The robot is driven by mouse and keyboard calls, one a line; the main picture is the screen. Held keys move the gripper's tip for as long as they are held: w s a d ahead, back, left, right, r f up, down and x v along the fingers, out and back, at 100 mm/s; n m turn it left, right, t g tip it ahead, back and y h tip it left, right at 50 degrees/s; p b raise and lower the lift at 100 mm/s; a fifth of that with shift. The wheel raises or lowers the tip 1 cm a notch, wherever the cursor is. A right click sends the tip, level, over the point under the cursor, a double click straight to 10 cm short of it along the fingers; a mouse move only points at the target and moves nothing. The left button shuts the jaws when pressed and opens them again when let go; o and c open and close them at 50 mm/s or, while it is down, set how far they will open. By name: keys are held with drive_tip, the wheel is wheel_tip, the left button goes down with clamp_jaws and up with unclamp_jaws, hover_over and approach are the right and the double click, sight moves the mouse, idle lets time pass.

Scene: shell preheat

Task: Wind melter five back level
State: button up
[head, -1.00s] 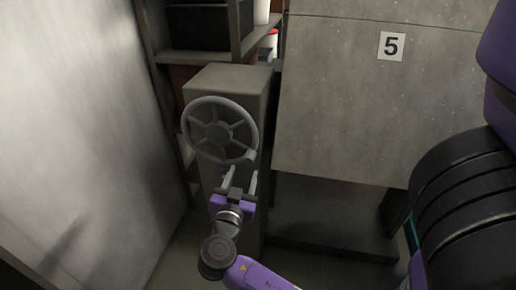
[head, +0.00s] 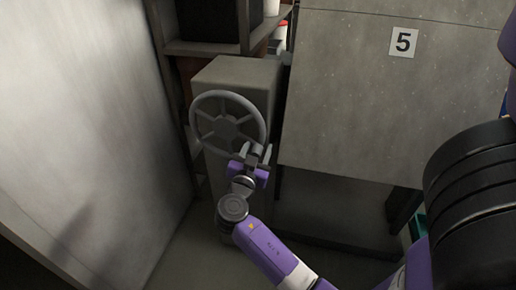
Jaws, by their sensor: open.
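Melter five (head: 385,110) is a large grey body at the right with a "5" label (head: 403,42); its front face slopes in the picture. A grey spoked handwheel (head: 229,96) with a round hub is mounted on a grey pedestal (head: 245,72) just left of the melter. My gripper (head: 256,152) is open at the lower right part of the wheel's rim. Its fingers overlap the rim in the picture; I cannot tell whether the rim lies between them or whether they touch it.
A pale wall or panel (head: 80,130) stands close on the left. Shelves (head: 205,48) with a dark bin (head: 208,18) and a red-topped container (head: 281,30) are behind the pedestal. Dark open space lies under the melter. Some bare floor shows at the lower left.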

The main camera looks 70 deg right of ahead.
drive_tip(key=shift+c, duration=0.4)
clamp_jaws()
drive_tip(key=shift+s+f, duration=0.1)
drive_tip(key=shift+f, duration=0.05)
